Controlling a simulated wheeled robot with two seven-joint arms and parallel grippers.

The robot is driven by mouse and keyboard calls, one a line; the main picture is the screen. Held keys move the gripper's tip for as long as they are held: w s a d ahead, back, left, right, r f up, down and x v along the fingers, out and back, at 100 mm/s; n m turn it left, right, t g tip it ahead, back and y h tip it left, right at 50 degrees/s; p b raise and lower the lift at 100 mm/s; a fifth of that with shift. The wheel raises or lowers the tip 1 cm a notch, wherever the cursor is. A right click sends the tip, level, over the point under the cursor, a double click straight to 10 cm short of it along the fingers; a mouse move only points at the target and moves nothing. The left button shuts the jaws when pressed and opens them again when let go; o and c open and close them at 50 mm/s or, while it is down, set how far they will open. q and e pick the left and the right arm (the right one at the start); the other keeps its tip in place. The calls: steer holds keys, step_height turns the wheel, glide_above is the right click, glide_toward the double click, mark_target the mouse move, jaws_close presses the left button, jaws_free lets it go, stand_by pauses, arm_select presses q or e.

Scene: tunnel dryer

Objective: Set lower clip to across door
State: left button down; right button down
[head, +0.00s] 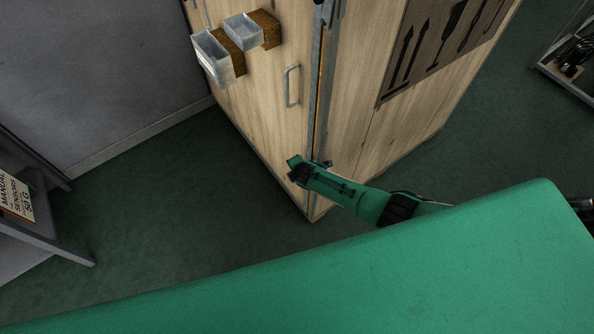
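The wooden door (268,100) is on the left face of the tall wooden dryer, and looks closed. It has a metal bar handle (292,86). A metal strip (320,90) runs down the corner edge beside it. My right arm comes in from the right, and its gripper (297,168) is at the lower part of the door, by the corner edge. A small dark piece (327,163) shows beside the gripper; I cannot tell if it is the lower clip. The fingertips are too small and dark to read. My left gripper is not in view.
A grey rack with a "MANUAL SENSORS" sign (16,196) stands at the left. A metal shelf (570,60) is at the top right. The green floor (170,210) before the door is clear.

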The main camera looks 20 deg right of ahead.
steer(key=shift+w+f, duration=0.1)
steer(key=shift+f, duration=0.05)
stand_by(0.6)
step_height(320, 180, up, 14)
steer(key=s+a+p, duration=0.1)
steer(key=s+p, duration=0.1)
steer(key=p, duration=0.3)
steer(key=shift+s+a+f, duration=0.15)
steer(key=shift+s+a, duration=0.15)
steer(key=shift+s, duration=0.1)
stand_by(0.4)
